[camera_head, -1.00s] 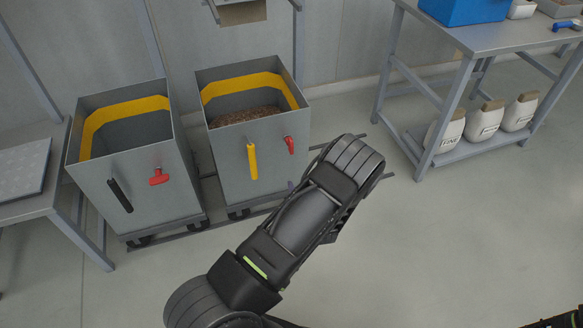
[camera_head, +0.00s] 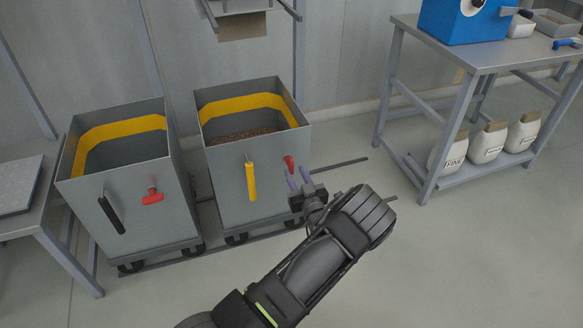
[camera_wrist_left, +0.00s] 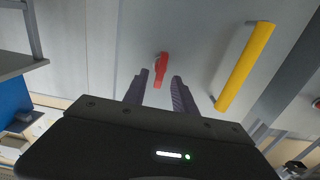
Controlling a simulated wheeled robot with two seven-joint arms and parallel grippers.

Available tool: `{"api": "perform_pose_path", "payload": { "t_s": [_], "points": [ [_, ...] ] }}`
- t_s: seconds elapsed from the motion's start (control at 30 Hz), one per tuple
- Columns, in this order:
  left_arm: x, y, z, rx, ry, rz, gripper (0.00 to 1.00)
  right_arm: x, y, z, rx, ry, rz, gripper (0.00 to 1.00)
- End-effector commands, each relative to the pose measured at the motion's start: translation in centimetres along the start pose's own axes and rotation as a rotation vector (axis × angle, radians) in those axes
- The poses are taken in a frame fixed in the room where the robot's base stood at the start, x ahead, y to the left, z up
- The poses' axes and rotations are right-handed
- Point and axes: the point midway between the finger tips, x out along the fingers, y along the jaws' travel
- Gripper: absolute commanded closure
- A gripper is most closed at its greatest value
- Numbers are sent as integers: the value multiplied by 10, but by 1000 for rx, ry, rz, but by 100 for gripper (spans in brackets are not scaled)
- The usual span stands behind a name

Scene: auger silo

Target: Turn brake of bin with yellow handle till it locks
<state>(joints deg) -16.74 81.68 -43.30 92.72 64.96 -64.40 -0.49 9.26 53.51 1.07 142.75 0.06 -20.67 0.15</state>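The bin with the yellow handle (camera_head: 251,180) is the right one of two grey bins and holds brown grain. Its red brake lever (camera_head: 289,164) is on the front wall, right of the handle. My left gripper (camera_head: 299,178) is in front of that wall, close to the brake. In the left wrist view the red brake (camera_wrist_left: 161,70) shows just beyond and between the two spread, purple-grey fingertips (camera_wrist_left: 158,83), with the yellow handle (camera_wrist_left: 245,66) to the right. The gripper is open; contact with the brake cannot be told. My right gripper is not in view.
The left bin (camera_head: 125,215) has a black handle and a red brake lever (camera_head: 152,196) turned sideways. Both bins stand on wheels over floor rails. A metal table (camera_head: 478,38) with a blue machine stands at the right, with several sacks on its lower shelf. The floor between is clear.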

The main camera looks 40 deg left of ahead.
Motion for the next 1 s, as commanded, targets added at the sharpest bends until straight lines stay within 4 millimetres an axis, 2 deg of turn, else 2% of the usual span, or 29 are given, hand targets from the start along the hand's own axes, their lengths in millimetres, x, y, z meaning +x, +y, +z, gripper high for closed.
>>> {"api": "perform_pose_path", "payload": {
  "t_s": [0.1, 0.23, 0.4, 0.6, 1.0],
  "points": [
    [20, -1, 2, -2, 1, -1, 67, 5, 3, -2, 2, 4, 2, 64],
    [36, -1, 2, -1, 0, -1, 67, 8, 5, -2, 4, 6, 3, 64],
    [43, 0, 1, 0, -1, 1, 67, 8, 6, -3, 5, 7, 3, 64],
    [43, 0, 0, 0, -1, 1, 67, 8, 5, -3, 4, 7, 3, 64],
    [43, 0, 1, 0, -1, 0, 99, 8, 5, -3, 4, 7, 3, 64]
  ]
}}
